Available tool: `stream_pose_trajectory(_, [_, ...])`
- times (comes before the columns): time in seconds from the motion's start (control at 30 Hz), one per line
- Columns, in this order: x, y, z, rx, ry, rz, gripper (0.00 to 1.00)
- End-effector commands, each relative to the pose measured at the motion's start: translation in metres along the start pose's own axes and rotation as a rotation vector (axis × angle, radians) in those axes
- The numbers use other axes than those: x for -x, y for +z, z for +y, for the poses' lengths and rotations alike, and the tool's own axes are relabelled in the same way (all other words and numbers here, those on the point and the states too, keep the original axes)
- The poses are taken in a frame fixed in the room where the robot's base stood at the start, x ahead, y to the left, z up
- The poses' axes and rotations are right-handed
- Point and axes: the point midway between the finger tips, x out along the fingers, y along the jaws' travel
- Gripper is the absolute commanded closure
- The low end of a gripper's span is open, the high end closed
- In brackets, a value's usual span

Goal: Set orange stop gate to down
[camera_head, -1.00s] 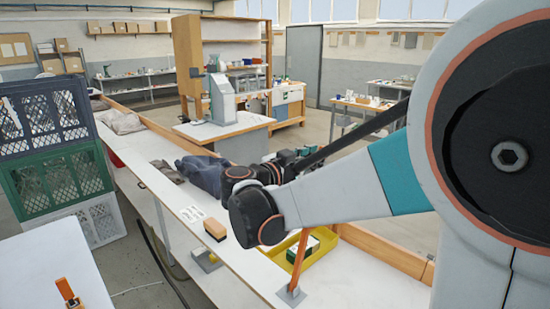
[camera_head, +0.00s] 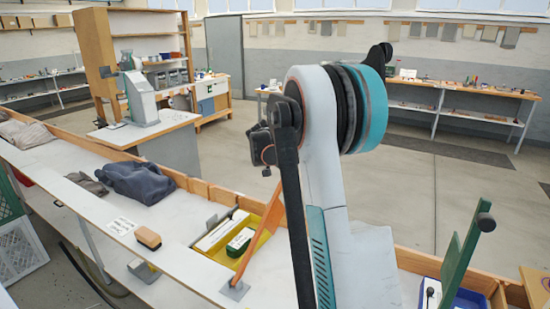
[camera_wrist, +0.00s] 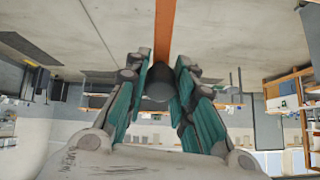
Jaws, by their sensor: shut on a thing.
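The orange stop gate (camera_head: 259,238) is a flat orange bar on a small grey base plate on the white bench. It stands raised and leans to the right in the head view. Its upper end is hidden behind my arm. In the wrist view the orange bar (camera_wrist: 164,32) runs down from the top edge to a dark round knob (camera_wrist: 160,84). My gripper (camera_wrist: 159,80) has its teal-padded fingers on both sides of this knob, closed on it. In the head view my gripper cannot be made out behind my arm.
A yellow tray (camera_head: 207,255) with boxes lies behind the gate's base. A green bar with a black knob (camera_head: 486,222) stands raised at right, near a blue bin (camera_head: 466,299). A brown block (camera_head: 147,238) and dark cloth (camera_head: 139,182) lie to the left.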

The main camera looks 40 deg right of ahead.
Motion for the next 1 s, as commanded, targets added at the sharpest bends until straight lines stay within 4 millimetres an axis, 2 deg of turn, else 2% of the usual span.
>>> stream_pose_trajectory(0.03, [-0.02,0.0,0.001,-0.004,0.008,-0.034,1.0])
stream_pose_trajectory(0.1, [-0.042,0.004,0.002,-0.005,0.016,-0.083,1.0])
stream_pose_trajectory(0.5, [-0.156,0.041,0.009,-0.005,0.059,-0.351,1.0])
stream_pose_trajectory(0.7, [-0.198,0.065,0.012,-0.004,0.075,-0.459,1.0])
stream_pose_trajectory(1.0, [-0.233,0.09,0.017,-0.003,0.078,-0.469,1.0])
